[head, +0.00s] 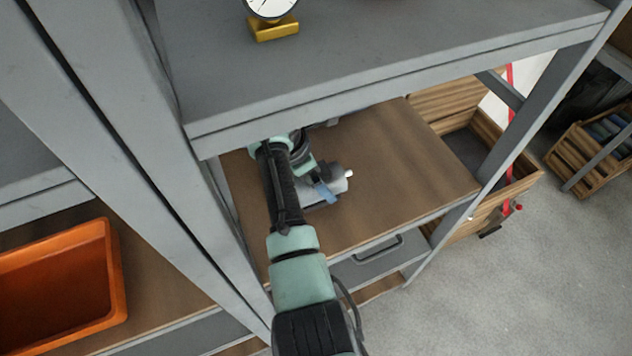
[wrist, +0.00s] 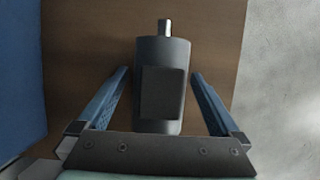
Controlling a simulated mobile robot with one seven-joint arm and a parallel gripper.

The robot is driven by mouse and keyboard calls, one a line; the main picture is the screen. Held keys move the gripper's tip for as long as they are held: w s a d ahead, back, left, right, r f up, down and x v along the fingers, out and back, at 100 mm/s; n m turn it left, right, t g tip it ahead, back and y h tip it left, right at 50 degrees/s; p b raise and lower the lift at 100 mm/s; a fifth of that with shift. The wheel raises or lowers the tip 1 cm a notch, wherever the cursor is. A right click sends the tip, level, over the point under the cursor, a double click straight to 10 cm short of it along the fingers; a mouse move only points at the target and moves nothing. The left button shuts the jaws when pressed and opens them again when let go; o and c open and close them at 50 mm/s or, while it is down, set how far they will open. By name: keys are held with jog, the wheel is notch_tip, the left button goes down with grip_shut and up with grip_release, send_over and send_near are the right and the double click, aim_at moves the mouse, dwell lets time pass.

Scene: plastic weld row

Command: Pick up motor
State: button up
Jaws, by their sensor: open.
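The motor (wrist: 162,82) is a dark grey cylinder with a thin shaft at one end and a darker square plate on it. It lies on the brown wooden shelf board (head: 400,190). In the wrist view it sits between the two blue fingers of my gripper (wrist: 160,88), which are open with a small gap on each side. In the head view the motor (head: 338,183) shows partly, with its pale shaft tip pointing right. My arm and gripper (head: 322,192) hide much of it there.
A grey upper shelf (head: 380,50) hangs over the board, with a dial gauge (head: 272,22) on it. Grey posts frame the shelf. An orange bin (head: 60,285) stands at lower left. A wooden crate (head: 520,180) is at right. A blue surface (wrist: 22,80) borders the wrist view's left.

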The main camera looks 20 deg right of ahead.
jog(key=shift+x, duration=1.35)
jog(key=shift+a, duration=0.1)
grip_shut()
jog(key=shift+w+r, duration=0.15)
jog(key=shift+r, duration=0.05)
